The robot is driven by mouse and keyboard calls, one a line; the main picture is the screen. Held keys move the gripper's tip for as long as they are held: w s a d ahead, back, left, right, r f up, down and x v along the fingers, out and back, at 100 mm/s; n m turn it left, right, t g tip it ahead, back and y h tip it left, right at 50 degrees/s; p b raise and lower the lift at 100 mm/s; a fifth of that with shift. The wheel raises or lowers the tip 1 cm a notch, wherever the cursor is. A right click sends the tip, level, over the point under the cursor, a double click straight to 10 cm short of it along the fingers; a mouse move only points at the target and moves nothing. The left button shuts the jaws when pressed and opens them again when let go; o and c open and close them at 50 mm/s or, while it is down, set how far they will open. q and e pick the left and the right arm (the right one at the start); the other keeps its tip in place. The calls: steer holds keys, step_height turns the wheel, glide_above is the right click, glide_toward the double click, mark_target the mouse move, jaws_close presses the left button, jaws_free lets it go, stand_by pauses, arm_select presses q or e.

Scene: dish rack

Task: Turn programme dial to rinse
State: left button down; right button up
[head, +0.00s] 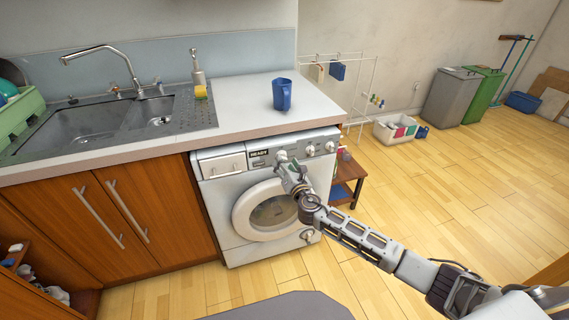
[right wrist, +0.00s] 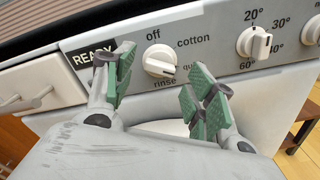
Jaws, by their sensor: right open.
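The programme dial (right wrist: 159,62) is a white knob on the washing machine's front panel. Around it are the labels "off", "cotton", "rinse" and a partly hidden "qui...". Its ridge slants to the lower right, towards the "qui..." label. In the head view the dial (head: 281,156) shows just above my right gripper (head: 290,171). My right gripper (right wrist: 164,82) is open and empty, its green-padded fingers low on either side of the dial. I see no contact with it. The display (right wrist: 93,57) reads "READY", partly covered by the left finger. My left gripper is not in view.
A temperature dial (right wrist: 254,43) sits right of the programme dial, with another knob (right wrist: 313,31) beyond. The washing machine (head: 222,214) stands under the counter (head: 245,106), its round door (head: 243,221) closed. A blue jug (head: 282,95) stands on the counter. A small wooden table (head: 346,182) is beside the machine.

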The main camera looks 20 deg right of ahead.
steer(key=shift+w, duration=0.85)
steer(key=shift+c, duration=0.3)
steer(key=c, duration=1)
